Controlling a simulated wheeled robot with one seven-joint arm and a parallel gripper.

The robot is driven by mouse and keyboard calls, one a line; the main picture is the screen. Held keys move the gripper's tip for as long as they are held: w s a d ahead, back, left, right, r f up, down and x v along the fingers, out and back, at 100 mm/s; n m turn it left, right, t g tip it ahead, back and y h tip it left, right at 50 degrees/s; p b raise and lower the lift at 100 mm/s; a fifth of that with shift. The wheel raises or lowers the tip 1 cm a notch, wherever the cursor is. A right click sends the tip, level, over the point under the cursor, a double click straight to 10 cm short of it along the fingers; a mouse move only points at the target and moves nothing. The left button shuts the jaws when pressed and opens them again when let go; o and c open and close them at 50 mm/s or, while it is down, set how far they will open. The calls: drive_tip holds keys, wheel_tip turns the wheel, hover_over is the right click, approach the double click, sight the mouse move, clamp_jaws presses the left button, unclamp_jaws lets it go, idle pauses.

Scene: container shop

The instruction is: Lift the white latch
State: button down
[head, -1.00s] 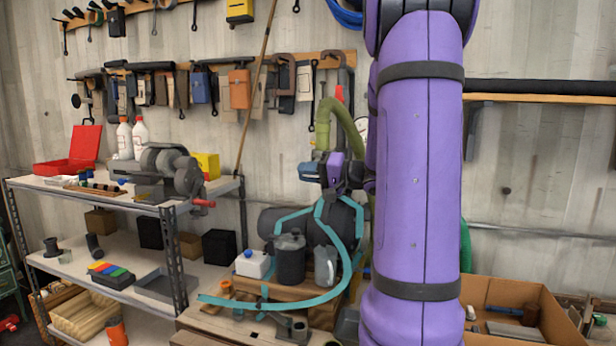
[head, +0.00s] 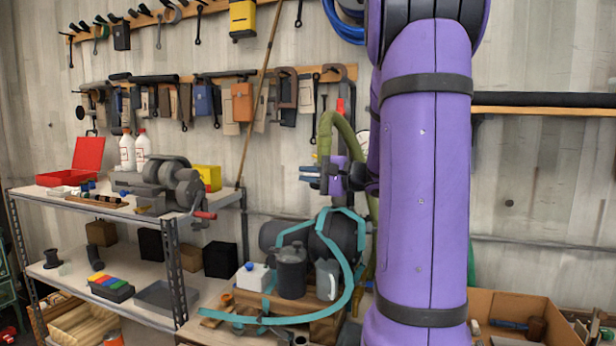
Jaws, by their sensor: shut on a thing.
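My gripper (head: 311,174) is small in the head view, left of my purple arm and in front of the wall. It points left, with blue-grey fingers close together above the machine with the teal hose. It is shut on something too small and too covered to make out. I cannot pick out a white latch for certain; it may be hidden at my fingers or behind my arm.
A teal hose (head: 352,268) curves around a dark canister (head: 291,272) and a white jug with a blue cap (head: 253,277). A green hose (head: 328,130) hangs close above my gripper. A metal shelf (head: 105,208) stands left, a cardboard box (head: 505,298) right.

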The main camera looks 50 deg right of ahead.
idle(0.3)
drive_tip(key=c, duration=1.5)
unclamp_jaws()
drive_tip(key=shift+s, duration=0.1)
drive_tip(key=v, duration=1)
drive_tip(key=shift+s+d, duration=0.2)
drive_tip(key=shift+s, duration=0.1)
